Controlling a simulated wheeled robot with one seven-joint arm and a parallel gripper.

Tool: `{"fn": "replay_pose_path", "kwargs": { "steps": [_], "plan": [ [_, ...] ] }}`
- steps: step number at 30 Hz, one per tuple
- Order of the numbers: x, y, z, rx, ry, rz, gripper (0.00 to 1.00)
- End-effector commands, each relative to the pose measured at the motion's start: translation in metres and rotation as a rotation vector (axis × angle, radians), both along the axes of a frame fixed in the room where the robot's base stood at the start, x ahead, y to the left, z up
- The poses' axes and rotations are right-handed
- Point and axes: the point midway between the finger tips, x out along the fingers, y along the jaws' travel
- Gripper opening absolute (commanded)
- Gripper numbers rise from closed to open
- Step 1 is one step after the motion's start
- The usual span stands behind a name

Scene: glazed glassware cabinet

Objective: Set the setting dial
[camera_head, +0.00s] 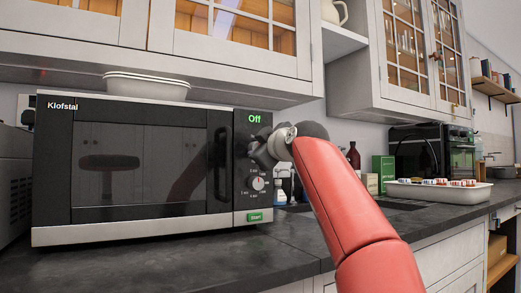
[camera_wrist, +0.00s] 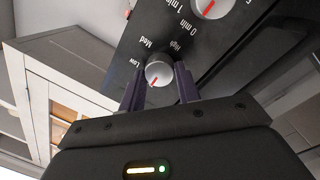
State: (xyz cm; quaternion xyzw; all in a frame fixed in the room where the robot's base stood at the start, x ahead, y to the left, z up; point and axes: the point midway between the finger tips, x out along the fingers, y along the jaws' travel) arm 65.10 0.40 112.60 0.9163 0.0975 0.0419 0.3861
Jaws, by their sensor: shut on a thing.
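The setting dial (camera_wrist: 159,72) is a round silver knob with a red pointer line on the black microwave panel. Low, Med and High are printed around it. In the wrist view its red line points down and slightly left, away from these three labels. My gripper (camera_wrist: 157,78) has one dark finger on each side of the dial and is shut on it. In the head view my gripper (camera_head: 262,151) is at the upper panel of the microwave (camera_head: 140,160) and hides the dial. The microwave display (camera_head: 254,118) reads Off.
The timer dial (camera_head: 258,183), marked in minutes, is just below my gripper, with the green Start button (camera_head: 255,216) under it. White bowls (camera_head: 146,86) stand on the microwave. Bottles and boxes (camera_head: 383,170) and a white tray (camera_head: 438,192) stand right on the dark counter.

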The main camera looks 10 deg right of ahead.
Motion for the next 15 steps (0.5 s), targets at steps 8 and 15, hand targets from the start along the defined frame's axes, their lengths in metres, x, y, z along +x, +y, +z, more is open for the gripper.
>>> {"fn": "replay_pose_path", "kwargs": {
  "steps": [8,15],
  "plan": [
    [0.0008,0.0,-0.0016,-0.002,0.003,0.001,0.1],
    [0.0004,0.0,-0.0008,0.0,0.001,0.0,0.55]
  ]
}}
